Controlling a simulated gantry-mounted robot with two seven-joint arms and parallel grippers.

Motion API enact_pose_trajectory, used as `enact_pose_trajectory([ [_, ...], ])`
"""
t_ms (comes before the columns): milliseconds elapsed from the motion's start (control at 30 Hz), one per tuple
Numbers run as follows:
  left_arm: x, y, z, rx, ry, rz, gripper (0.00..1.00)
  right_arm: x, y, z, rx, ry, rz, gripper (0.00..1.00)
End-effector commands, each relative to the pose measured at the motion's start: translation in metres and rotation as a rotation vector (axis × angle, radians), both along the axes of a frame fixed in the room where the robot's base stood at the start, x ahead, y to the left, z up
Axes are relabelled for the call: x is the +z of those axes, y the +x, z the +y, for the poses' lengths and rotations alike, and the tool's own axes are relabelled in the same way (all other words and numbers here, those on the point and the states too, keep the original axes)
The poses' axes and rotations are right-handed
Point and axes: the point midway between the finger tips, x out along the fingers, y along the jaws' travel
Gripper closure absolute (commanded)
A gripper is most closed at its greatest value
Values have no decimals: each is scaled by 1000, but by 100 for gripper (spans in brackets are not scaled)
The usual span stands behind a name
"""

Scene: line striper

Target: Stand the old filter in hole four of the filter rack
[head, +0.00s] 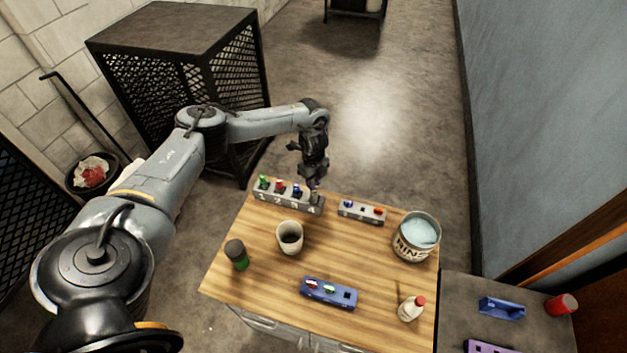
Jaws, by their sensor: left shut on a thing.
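The filter rack (272,202) is a long grey block at the back left of the wooden table, numbered 1 to 4 on its front. Green, red and blue pieces stand in holes one, two and three. My left gripper (314,186) points down over the rack's right end, at hole four. It is shut on the old filter (315,196), a small dull grey-brown piece mostly hidden by the fingers. The filter looks upright at hole four; I cannot tell how deep it sits. My right gripper is not in view.
A second grey block (362,212) with blue and red pieces stands right of the rack. A tin labelled RINS (414,238), a beige cup (289,238), a dark green-based jar (237,254), a blue block (328,293) and a white bottle (411,308) stand around the table.

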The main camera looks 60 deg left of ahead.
Motion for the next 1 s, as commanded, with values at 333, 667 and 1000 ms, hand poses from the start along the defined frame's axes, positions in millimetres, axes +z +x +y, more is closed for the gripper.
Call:
enact_pose_trajectory([
  [333,-10,0,0,0,0,0,100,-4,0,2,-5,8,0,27],
  [667,-17,0,0,0,0,0,100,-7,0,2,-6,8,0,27],
  [1000,-17,0,0,0,0,0,100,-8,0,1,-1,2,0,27],
])
